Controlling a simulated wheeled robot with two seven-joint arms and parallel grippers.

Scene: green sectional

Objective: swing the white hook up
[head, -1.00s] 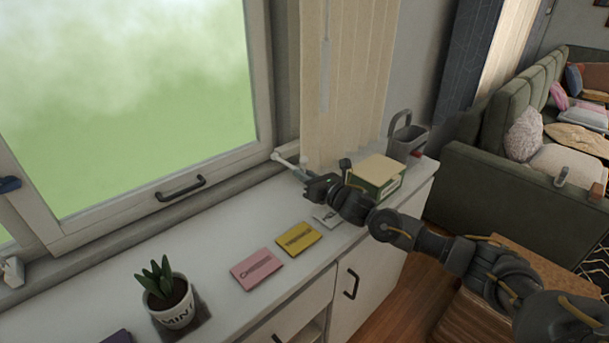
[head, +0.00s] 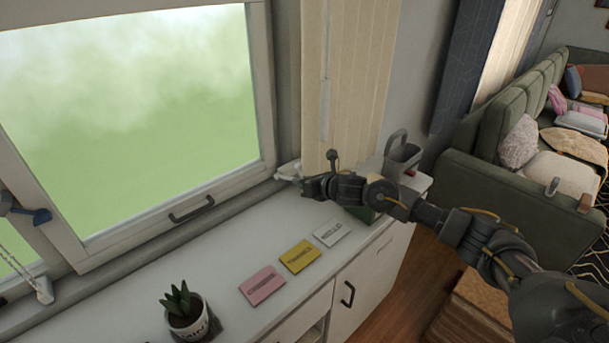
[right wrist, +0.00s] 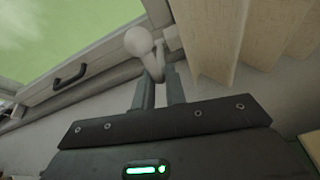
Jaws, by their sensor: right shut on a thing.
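The white hook (head: 286,170) is by the lower right corner of the window frame, next to the beige curtain. In the right wrist view it shows a rounded white knob (right wrist: 138,41) and a short curved stem. My right gripper (head: 304,181) reaches it from the right, above the white cabinet top. In the right wrist view its fingers (right wrist: 160,88) are close together on the lower end of the hook's stem. The fingers and arm hide part of the hook in the head view. My left gripper is out of view.
The curtain (head: 343,75) hangs close beside the hook. A green box (head: 362,214) and a grey handled container (head: 402,157) stand behind my right arm. Pink (head: 262,285), yellow (head: 300,257) and white (head: 332,232) cards lie on the cabinet top, with a potted plant (head: 184,310) nearer.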

